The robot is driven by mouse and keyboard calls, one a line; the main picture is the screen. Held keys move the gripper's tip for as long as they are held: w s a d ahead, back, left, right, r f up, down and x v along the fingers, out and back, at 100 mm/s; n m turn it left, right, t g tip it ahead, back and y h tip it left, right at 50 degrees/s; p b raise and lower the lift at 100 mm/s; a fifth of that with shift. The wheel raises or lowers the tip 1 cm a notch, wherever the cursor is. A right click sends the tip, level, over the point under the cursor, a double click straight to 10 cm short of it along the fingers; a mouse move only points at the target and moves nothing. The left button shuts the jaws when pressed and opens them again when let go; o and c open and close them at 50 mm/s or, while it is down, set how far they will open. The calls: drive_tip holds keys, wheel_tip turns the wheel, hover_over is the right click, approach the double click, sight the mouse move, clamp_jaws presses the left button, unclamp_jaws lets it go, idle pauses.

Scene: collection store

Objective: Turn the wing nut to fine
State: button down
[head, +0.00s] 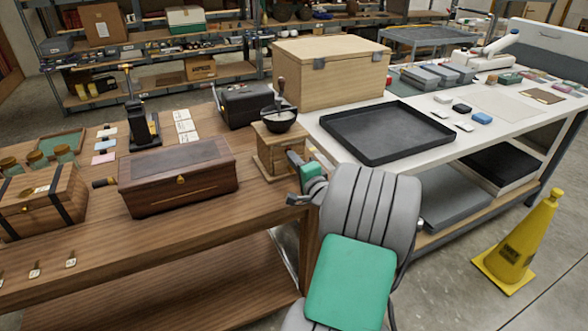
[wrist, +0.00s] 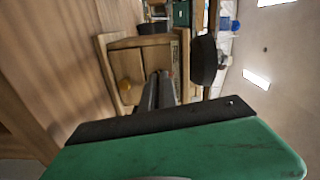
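A wooden hand grinder (head: 276,155) with a dark bowl and crank on top stands at the right end of the brown table. In the wrist view the grinder (wrist: 122,62) lies sideways, with a round brass knob on its front and the dark bowl (wrist: 204,60) at the right. My gripper (head: 294,158) is at the grinder's right side. In the wrist view my gripper's fingers (wrist: 158,78) lie close together and point at the grinder, near a small plate on it. The wing nut cannot be made out. The fingertips are too small to show whether they hold anything.
A dark wooden chest (head: 180,178) and a banded box (head: 42,200) stand left of the grinder. A black case (head: 245,105) is behind it. A black tray (head: 386,132) lies on the white table at right. A yellow cone (head: 520,245) stands on the floor.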

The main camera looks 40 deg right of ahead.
drive_tip(key=n+b, duration=0.4)
drive_tip(key=b, duration=0.1)
drive_tip(key=shift+f+n, duration=0.3)
drive_tip(key=shift+f, duration=0.1)
drive_tip(key=n+b, duration=0.2)
drive_tip(key=b, duration=0.2)
drive_tip(key=shift+r+n, duration=0.15)
drive_tip(key=shift+n, duration=0.25)
drive_tip(key=c, duration=1.6)
unclamp_jaws()
drive_tip(key=shift+r, duration=0.1)
drive_tip(key=shift+c, duration=0.2)
drive_tip(key=v, duration=0.7)
drive_tip(key=shift+s+a, duration=0.1)
drive_tip(key=shift+s, duration=0.3)
